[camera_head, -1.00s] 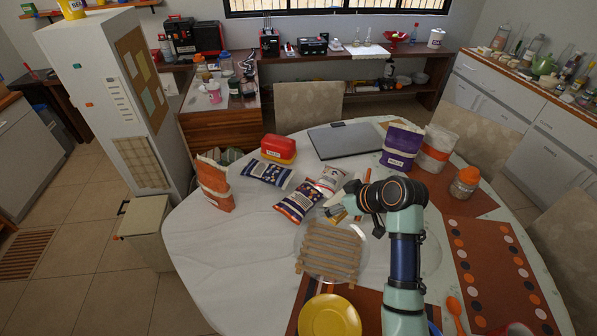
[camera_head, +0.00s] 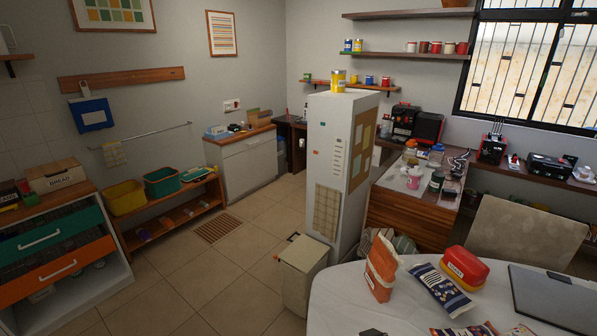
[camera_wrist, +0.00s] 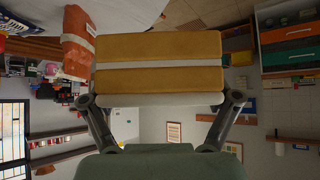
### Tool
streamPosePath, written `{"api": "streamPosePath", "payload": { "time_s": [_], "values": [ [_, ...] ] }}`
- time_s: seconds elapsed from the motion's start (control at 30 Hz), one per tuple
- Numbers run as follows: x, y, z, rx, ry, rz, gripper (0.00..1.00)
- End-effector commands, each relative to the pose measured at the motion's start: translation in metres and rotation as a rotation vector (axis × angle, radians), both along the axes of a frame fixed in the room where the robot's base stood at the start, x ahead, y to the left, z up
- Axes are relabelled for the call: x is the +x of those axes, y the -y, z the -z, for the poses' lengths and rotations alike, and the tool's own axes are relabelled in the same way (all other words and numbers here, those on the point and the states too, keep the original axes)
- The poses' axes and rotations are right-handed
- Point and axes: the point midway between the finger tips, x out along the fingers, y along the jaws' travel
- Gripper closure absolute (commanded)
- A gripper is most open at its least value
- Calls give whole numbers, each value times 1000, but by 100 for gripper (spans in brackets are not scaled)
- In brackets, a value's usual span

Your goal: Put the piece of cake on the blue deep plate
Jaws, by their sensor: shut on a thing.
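The piece of cake (camera_wrist: 160,48), with yellow-brown and white layers, fills the upper middle of the wrist view. My gripper (camera_wrist: 160,99) is shut on it, one dark finger at each side. The cake is held up in the air, clear of any surface seen around it. The blue deep plate is not in view in either current picture. My gripper and the cake do not show clearly in the head view.
The white table (camera_head: 345,288) is at the lower right of the head view. On it are an orange-and-white bag (camera_head: 381,268), a red-and-yellow box (camera_head: 464,267), a dark patterned packet (camera_head: 440,291) and a laptop (camera_head: 555,300). A white bin (camera_head: 301,275) stands beside the table.

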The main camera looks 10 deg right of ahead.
Motion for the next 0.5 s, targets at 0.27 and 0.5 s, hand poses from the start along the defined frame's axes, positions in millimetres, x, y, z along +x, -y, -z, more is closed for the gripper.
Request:
{"api": "streamPosePath", "payload": {
  "time_s": [0.27,0.5],
  "values": [
    [0,-112,-5,4,9,-105,48],
    [-9,-167,-8,11,16,-156,48]
  ]
}}
